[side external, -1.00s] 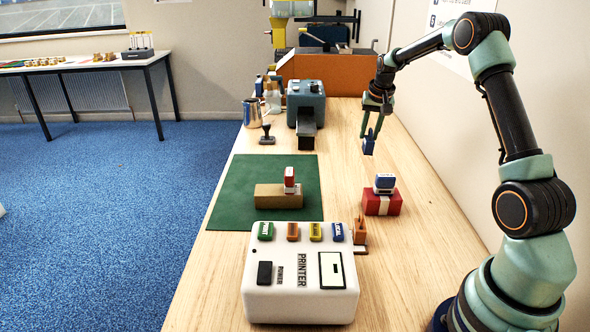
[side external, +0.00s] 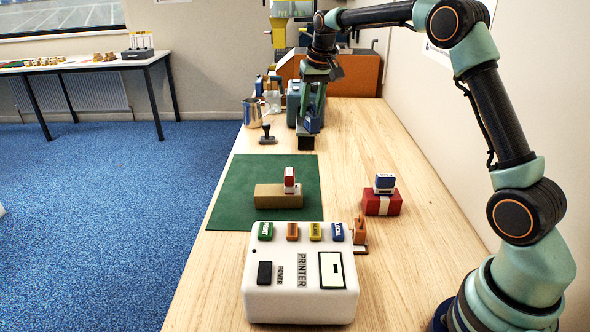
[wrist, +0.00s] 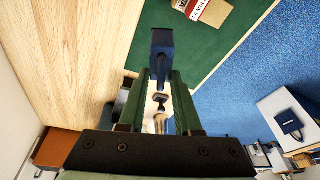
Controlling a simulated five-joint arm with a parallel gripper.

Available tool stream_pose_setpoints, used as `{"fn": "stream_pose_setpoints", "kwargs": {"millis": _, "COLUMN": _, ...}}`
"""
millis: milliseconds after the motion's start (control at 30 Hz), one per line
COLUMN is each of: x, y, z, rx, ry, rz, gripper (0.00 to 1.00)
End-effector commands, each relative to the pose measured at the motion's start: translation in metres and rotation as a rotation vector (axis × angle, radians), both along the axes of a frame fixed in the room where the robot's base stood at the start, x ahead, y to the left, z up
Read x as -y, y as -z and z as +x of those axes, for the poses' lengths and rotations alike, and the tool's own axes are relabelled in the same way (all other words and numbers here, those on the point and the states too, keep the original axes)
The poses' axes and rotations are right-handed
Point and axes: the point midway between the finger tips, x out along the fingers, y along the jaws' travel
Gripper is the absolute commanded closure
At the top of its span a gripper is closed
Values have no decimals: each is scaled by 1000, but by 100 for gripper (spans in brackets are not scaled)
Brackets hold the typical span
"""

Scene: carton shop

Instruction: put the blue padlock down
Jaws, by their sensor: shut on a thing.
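The blue padlock (side external: 313,122) is held at the tips of my gripper (side external: 312,104), which is shut on it. In the side view it hangs in front of the grey-blue machine (side external: 292,103), and its height over the bench is hard to judge. In the wrist view the padlock (wrist: 162,42) sticks out beyond the two green fingers of my gripper (wrist: 161,76), with the green mat's edge and bare wood behind it. The padlock's shackle is mostly hidden between the fingers.
The green mat (side external: 232,190) carries a tan carton (side external: 276,197) with a red stamp on it. A red carton (side external: 382,204) with a blue stamp stands to the right. The white printer (side external: 300,280) is in front. A metal jug (side external: 252,112) and dark stamp (side external: 267,135) stand left.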

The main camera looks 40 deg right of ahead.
Motion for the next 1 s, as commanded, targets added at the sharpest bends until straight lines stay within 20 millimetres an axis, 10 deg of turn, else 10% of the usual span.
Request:
{"fn": "stream_pose_setpoints", "kwargs": {"millis": 500, "x": -247, "y": -3, "z": 9, "rx": -1, "ry": -547, "rz": -29, "gripper": 100}}
{"fn": "stream_pose_setpoints", "kwargs": {"millis": 700, "x": -293, "y": -3, "z": -2, "rx": 0, "ry": -654, "rz": -35, "gripper": 100}}
{"fn": "stream_pose_setpoints", "kwargs": {"millis": 1000, "x": -304, "y": 33, "z": -6, "rx": -6, "ry": -680, "rz": -37, "gripper": 100}}
